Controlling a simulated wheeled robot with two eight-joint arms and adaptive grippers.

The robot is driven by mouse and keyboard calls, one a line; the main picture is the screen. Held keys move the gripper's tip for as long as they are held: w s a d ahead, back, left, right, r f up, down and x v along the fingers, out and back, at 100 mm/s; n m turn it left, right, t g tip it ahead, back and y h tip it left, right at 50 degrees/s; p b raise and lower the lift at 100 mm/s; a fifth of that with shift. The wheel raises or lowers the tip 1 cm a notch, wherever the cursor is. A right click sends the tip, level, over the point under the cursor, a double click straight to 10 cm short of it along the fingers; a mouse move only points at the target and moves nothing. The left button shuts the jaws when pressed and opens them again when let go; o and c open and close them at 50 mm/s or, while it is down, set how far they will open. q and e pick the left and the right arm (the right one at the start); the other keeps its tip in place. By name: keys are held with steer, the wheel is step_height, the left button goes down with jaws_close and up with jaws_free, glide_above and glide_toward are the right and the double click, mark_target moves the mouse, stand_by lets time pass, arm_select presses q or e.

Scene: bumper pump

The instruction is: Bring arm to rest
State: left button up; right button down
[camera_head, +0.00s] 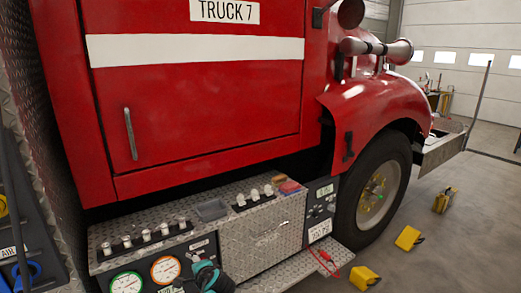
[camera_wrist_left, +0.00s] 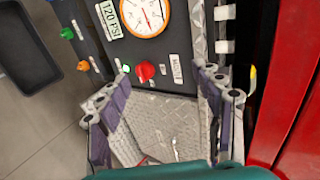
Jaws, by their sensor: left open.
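My left gripper (camera_head: 207,276) shows at the bottom of the head view, dark with teal parts, just right of the orange-rimmed gauge (camera_head: 166,269). In the left wrist view my left gripper (camera_wrist_left: 165,78) is open, its two purple-grey fingers spread apart with nothing held between them. Beyond the fingers are a diamond-plate surface and a dark panel with a red knob (camera_wrist_left: 145,71) and the orange-rimmed gauge (camera_wrist_left: 146,12). The knob looks apart from the fingers. My right gripper is in neither view.
A red truck (camera_head: 200,110) stands behind the diamond-plate bumper (camera_head: 262,240). A green-rimmed gauge (camera_head: 126,283), switches and a small grey tray (camera_head: 212,210) are on the bumper. Yellow chocks (camera_head: 408,238) lie on the floor at right. A dark bin (camera_wrist_left: 28,50) is at left in the wrist view.

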arm_select(q)
steer(key=s+r+n+g+h, duration=0.1)
steer(key=s+r+n+h, duration=0.15)
steer(key=s, duration=0.55)
steer(key=s+r+n+g+h, duration=0.1)
steer(key=s+r+n, duration=0.25)
steer(key=s, duration=0.45)
steer(key=s+d+f+n+h, duration=0.1)
steer(key=s+d+n, duration=0.1)
steer(key=s, duration=0.5)
steer(key=s+d+f+n+h, duration=0.1)
steer(key=s+d+n+h, duration=0.1)
steer(key=s, duration=0.5)
steer(key=shift+s+n+g, duration=0.15)
steer(key=shift+n+g, duration=0.15)
steer(key=shift+n, duration=0.3)
steer(key=shift+d, duration=0.1)
